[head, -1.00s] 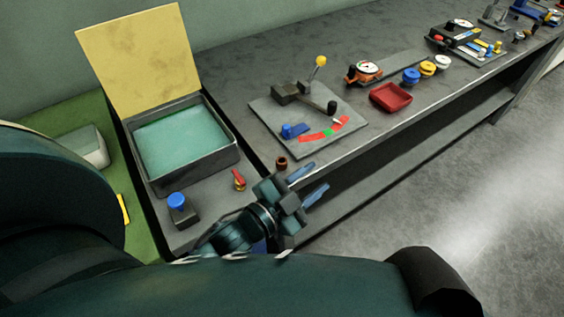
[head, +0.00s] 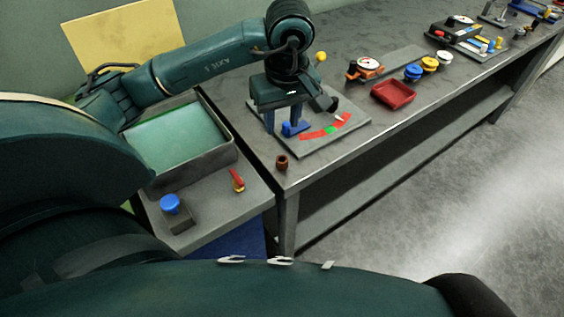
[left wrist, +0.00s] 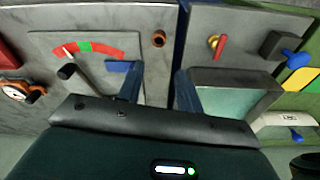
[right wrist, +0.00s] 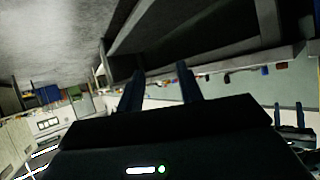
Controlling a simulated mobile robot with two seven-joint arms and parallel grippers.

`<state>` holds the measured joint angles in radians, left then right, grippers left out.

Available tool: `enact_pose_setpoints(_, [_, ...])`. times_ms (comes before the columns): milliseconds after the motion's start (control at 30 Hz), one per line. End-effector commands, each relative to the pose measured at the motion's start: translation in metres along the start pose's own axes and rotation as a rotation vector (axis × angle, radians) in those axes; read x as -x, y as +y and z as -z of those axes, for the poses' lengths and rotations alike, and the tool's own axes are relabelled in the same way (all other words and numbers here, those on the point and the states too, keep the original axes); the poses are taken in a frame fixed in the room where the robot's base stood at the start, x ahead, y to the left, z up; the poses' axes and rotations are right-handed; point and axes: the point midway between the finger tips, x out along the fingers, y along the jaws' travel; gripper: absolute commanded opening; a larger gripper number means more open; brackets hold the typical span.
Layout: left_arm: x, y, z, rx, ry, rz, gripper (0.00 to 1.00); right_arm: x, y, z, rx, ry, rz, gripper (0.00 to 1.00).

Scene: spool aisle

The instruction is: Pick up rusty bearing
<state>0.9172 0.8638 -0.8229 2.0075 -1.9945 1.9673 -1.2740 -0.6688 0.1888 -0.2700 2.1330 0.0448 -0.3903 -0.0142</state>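The rusty bearing (head: 282,162) is a small brown ring standing on the grey bench near its front left corner. It also shows in the left wrist view (left wrist: 159,38), beyond the fingertips and roughly in line with the gap between them. My left gripper (head: 283,122) points down over the lever plate, behind the bearing and apart from it. In the left wrist view its two blue fingers (left wrist: 160,80) are spread with nothing between them. My right gripper (right wrist: 159,75) is open and empty in the right wrist view, facing the floor and the underside of a bench.
The lever plate (head: 345,138) with its red and green scale lies behind the bearing. The green-lined tray (head: 222,157), a red-and-yellow valve (head: 237,180) and a blue button (head: 170,204) are to the left. A red dish (head: 393,92) stands to the right. A gap separates the benches.

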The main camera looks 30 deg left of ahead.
Motion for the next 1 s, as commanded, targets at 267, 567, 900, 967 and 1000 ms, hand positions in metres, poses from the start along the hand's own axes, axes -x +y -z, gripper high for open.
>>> enact_pose_setpoints(267, [-0.053,-0.001,-0.002,0.0,-0.005,0.005,0.36,0.002,0.0,0.001,0.006,-0.004,-0.003,0.36])
enact_pose_setpoints(567, [-0.078,0.001,-0.003,0.0,-0.006,0.003,0.36,0.003,0.001,0.001,0.007,-0.01,-0.008,0.36])
enact_pose_setpoints(900, [-0.12,0.003,-0.007,0.0,-0.006,0.001,0.36,0.004,0.004,-0.002,0.006,-0.029,-0.018,0.36])
enact_pose_setpoints(967, [-0.122,0.003,-0.007,0.0,-0.005,0.0,0.36,0.004,0.004,-0.002,0.005,-0.029,-0.019,0.36])
enact_pose_setpoints(1000, [-0.122,0.003,-0.007,0.0,-0.004,0.0,0.36,0.004,0.004,-0.002,0.004,-0.029,-0.019,0.36])
